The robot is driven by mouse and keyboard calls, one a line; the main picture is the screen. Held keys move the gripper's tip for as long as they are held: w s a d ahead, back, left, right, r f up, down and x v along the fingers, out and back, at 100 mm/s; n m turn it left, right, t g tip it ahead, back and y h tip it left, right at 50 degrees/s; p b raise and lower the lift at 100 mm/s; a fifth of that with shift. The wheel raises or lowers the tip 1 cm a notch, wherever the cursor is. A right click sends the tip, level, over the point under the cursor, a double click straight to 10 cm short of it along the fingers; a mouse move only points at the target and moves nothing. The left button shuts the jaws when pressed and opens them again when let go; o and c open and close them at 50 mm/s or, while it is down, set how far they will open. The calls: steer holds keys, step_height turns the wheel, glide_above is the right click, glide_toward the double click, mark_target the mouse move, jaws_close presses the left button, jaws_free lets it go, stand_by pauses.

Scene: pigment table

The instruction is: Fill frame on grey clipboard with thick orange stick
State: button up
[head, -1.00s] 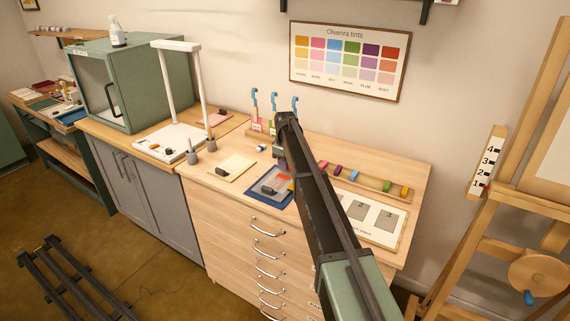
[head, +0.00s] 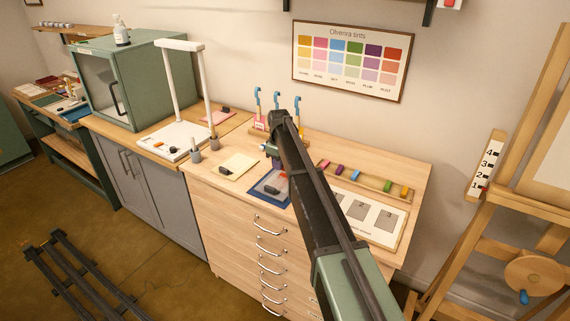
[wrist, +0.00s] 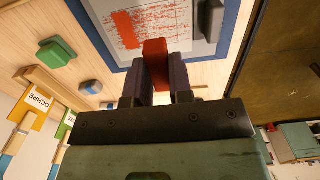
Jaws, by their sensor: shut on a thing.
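My gripper (wrist: 160,75) is shut on a red-orange stick (wrist: 155,48), which points at the sheet in the wrist view. The grey clipboard (wrist: 203,50) lies on a blue mat (wrist: 237,28), with a dark clip (wrist: 210,18) at its right. A pale sheet on it carries scattered thin red strokes and a solid red patch (wrist: 124,28). The stick's tip overlaps the sheet's lower edge; I cannot tell whether it touches. In the head view the mat (head: 256,197) lies just below my gripper (head: 275,160); the stick cannot be made out there.
A green block (wrist: 56,52) and a grey-blue block (wrist: 90,87) lie left of the mat. A labelled rack with blue hooks (head: 257,125) stands behind. A tray of coloured blocks (head: 375,185) and a board with grey squares (head: 362,212) are right.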

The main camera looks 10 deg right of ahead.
mark_target(285, 178)
steer(key=shift+s+a+r, duration=0.1)
steer(key=shift+s+a, duration=0.6)
steer(key=shift+s, duration=0.25)
steer(key=shift+w+f, duration=0.15)
steer(key=shift+f, duration=0.15)
step_height(285, 178, down, 5)
steer(key=b, duration=0.5)
steer(key=shift+r, duration=0.1)
steer(key=shift+f+b, duration=0.95)
steer(key=shift+b, duration=0.15)
steer(key=shift+r, duration=0.1)
steer(key=shift+w+d+r, duration=0.1)
steer(key=shift+w+d, duration=0.75)
steer(key=shift+w, duration=0.05)
steer(key=shift+w+d, duration=1.1)
